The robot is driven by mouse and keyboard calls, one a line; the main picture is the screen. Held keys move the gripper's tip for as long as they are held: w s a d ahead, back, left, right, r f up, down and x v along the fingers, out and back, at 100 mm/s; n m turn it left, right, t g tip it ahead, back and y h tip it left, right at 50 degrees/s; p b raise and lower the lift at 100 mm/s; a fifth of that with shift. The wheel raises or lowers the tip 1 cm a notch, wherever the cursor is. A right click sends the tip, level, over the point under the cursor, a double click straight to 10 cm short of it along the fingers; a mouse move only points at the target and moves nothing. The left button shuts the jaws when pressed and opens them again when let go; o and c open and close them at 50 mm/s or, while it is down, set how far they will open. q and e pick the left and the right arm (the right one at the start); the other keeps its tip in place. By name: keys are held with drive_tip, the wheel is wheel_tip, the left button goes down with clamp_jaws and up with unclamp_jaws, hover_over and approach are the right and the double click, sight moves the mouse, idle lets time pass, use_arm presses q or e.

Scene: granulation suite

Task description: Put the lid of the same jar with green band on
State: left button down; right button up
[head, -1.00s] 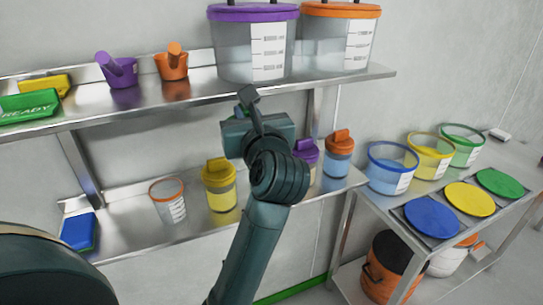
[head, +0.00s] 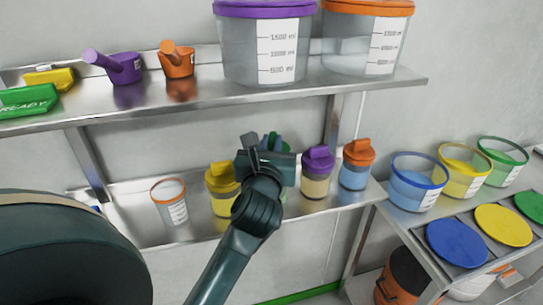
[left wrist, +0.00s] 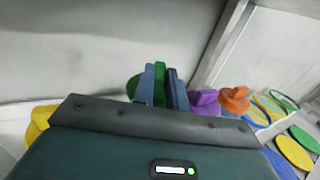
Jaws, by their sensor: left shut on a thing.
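My left gripper (head: 272,143) is in front of the lower shelf, between the yellow-lidded and purple-lidded jars. Its two blue-grey fingers, also in the left wrist view (left wrist: 163,86), are shut on a green lid (left wrist: 159,82). The lid's raised grip is between the fingers, and part of its round top shows left of them. In the head view only slivers of green show behind my gripper. I cannot tell whether the lid touches a jar. My right gripper is not in view.
Yellow-lidded (head: 222,190), purple-lidded (head: 316,174) and orange-lidded (head: 356,165) jars stand close by on the lower shelf (head: 140,215), with an orange-rimmed beaker (head: 170,202) to the left. The upper shelf (head: 205,95) overhangs. Large tubs (head: 418,182) and flat discs (head: 457,243) are on the right table.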

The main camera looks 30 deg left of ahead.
use_arm(q)
wheel_tip(320, 180, down, 2)
drive_tip(key=shift+f, duration=0.2)
drive_tip(key=shift+f, duration=0.15)
